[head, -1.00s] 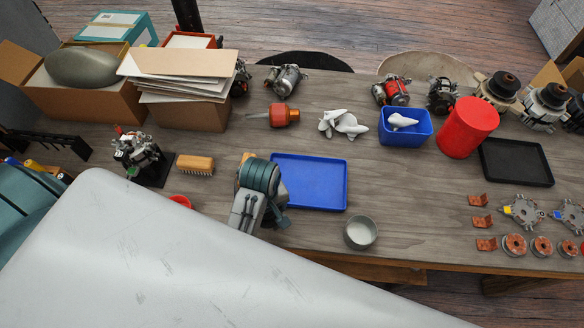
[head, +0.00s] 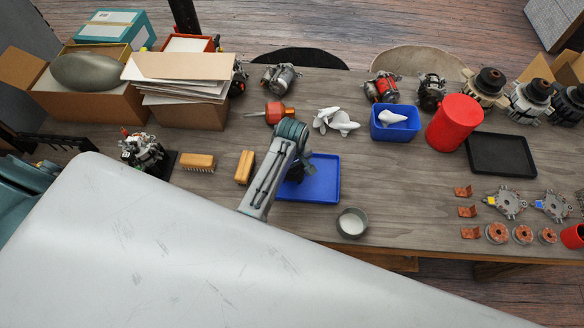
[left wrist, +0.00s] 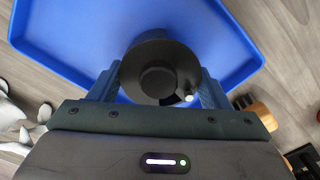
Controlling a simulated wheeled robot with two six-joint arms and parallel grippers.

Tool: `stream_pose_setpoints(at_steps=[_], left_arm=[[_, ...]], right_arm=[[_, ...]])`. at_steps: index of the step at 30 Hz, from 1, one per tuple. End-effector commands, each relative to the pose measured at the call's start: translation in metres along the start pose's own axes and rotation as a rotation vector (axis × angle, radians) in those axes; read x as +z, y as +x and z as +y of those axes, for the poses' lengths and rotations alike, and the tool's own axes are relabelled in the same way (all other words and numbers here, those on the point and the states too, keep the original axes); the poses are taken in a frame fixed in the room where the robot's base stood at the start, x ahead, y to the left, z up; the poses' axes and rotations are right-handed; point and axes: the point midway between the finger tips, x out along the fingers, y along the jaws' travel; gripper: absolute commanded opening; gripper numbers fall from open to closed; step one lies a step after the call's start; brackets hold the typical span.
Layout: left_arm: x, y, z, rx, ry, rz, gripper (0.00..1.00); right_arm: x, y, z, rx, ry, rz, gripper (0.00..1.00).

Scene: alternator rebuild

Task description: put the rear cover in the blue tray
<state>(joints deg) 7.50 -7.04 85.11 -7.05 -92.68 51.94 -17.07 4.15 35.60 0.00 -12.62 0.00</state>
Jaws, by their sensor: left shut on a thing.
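The rear cover (left wrist: 158,60) is a dark, round, cup-like part with a small light spot near its rim. In the left wrist view my left gripper (left wrist: 158,84) is shut on it, one finger on each side. The flat blue tray (left wrist: 60,30) lies behind the cover in that view. In the head view my left gripper (head: 296,172) is over the left part of the blue tray (head: 325,184), and the arm hides the tray's left edge. The cover is mostly hidden there. I cannot tell the gap between cover and tray. My right gripper is not in view.
A grey bowl (head: 352,223) stands just right of the tray's front. A wooden brush (head: 245,167) lies to its left. An orange-handled tool (head: 277,112), white pieces (head: 335,121) and a blue bin (head: 394,121) are behind. The tray's right part is clear.

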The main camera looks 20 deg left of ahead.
Motion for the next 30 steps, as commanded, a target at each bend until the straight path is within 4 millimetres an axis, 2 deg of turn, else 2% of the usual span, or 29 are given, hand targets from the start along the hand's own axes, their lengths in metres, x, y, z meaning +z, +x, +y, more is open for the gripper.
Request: stream_pose_setpoints(at_steps=[1, 6, 15, 16, 19, 30], left_arm=[[0.000, 0.003, 0.000, -0.002, 0.000, -0.001, 0.48], [0.000, 0.014, 0.000, 0.001, -0.001, 0.000, 0.48], [0.000, 0.017, 0.000, 0.001, 0.000, 0.000, 0.48], [0.000, 0.016, 0.000, 0.001, 0.000, 0.000, 0.75], [0.000, 0.016, 0.000, 0.001, 0.000, 0.000, 0.93], [0.000, 0.011, 0.001, 0.002, 0.000, 0.001, 0.93]], right_arm=[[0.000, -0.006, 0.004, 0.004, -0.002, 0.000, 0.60], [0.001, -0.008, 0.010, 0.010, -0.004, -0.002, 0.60], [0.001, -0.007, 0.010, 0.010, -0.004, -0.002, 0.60], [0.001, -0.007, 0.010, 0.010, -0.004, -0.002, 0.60], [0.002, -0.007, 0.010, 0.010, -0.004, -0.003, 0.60], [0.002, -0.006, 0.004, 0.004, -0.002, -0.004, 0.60]])
